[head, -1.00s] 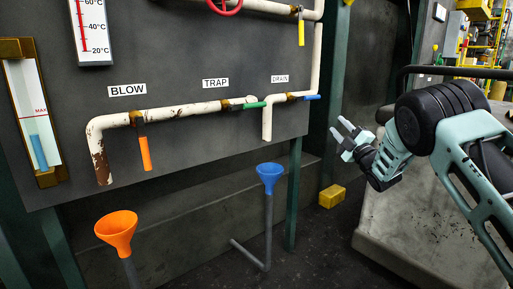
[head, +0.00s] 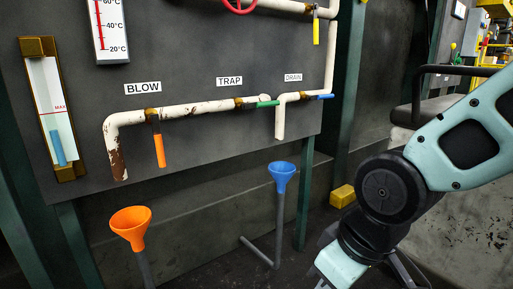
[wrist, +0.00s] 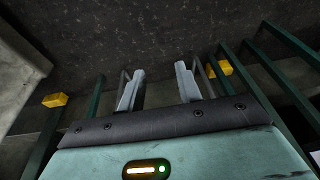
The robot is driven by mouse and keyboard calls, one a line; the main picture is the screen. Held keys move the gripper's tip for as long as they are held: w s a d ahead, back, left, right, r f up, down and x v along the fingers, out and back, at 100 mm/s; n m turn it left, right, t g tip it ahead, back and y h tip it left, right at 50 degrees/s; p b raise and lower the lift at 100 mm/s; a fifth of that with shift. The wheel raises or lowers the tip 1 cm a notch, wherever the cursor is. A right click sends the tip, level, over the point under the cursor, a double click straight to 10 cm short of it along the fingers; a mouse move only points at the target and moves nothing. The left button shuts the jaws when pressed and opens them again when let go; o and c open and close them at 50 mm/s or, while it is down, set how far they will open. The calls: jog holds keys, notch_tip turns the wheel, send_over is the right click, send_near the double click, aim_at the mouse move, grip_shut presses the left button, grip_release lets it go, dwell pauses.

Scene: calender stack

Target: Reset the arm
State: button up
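My gripper (wrist: 159,86) shows in the wrist view with its two grey fingers apart and nothing between them. Dark floor lies beyond the fingertips. In the head view my arm comes in from the right, bends at a round black joint, and its wrist points down at the bottom edge. The fingertips are out of the head view. The arm is to the right of the blue funnel (head: 283,174) and apart from the panel.
The panel holds pipes with an orange valve handle (head: 160,150), a green handle (head: 267,104) and a blue handle (head: 325,97). An orange funnel (head: 131,224) stands at lower left. A yellow block (head: 342,196) is behind my arm. A grey ledge (head: 470,225) is at right.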

jog(key=s+d+r+g+h+p, duration=0.1)
jog(key=s+d+g+h+p, duration=0.15)
jog(key=s, duration=0.65)
notch_tip(320, 180, up, 36)
jog(key=p, duration=3.5)
jog(key=shift+d+r+y+p, duration=0.2)
jog(key=shift+d+y+p, duration=0.1)
jog(key=shift+y, duration=0.15)
jog(key=shift+t, duration=0.25)
